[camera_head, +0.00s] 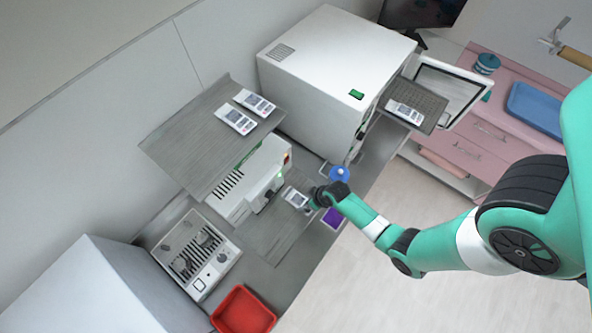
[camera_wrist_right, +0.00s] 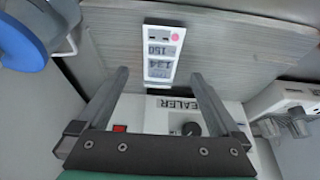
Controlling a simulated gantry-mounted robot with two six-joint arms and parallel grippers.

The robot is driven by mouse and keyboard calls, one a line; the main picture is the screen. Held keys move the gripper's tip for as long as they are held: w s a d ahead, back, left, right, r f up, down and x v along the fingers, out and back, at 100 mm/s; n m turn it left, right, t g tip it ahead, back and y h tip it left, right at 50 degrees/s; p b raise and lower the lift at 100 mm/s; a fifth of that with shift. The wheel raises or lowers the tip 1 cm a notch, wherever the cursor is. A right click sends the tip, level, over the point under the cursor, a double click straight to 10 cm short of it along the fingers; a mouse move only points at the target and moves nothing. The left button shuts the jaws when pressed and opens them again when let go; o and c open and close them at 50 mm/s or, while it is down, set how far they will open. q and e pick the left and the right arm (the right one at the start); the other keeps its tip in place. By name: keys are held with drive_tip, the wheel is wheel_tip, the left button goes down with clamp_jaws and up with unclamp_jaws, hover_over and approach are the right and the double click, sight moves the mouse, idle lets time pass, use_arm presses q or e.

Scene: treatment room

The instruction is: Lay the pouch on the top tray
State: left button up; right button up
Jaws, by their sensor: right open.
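A small white pouch with dark printing (camera_head: 295,197) lies on a grey board in front of the sealer; it also shows in the right wrist view (camera_wrist_right: 163,55), beyond my open fingers. My right gripper (camera_head: 316,197) is beside this pouch, open and empty; its two fingers spread in the wrist view (camera_wrist_right: 160,78). Two similar white pouches lie on the raised grey shelf (camera_head: 190,140), and another lies on the grey tray (camera_head: 428,100) at the open white sterilizer (camera_head: 325,60). I cannot tell which surface is the top tray. My left gripper is not visible.
The white sealer (camera_head: 232,205) stands under the raised shelf, which overhangs it. A blue round object (camera_head: 339,174) and a purple item (camera_head: 333,218) are near my right gripper. A red bin (camera_head: 243,311) and a metal-topped device (camera_head: 195,253) stand lower left.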

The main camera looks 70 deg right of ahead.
sight(301, 202)
drive_tip(key=shift+w+f+b, duration=0.1)
drive_tip(key=shift+f+b, duration=0.2)
drive_tip(key=shift+b, duration=0.05)
drive_tip(key=b+x, duration=0.2)
drive_tip(key=x, duration=0.2)
drive_tip(key=shift+w+f, duration=0.2)
drive_tip(key=shift+w+d+f+b, duration=0.1)
drive_tip(key=shift+w+f+b, duration=0.15)
drive_tip(key=shift+f+b, duration=0.2)
drive_tip(key=c, duration=1.3)
drive_tip(key=shift+r, duration=0.15)
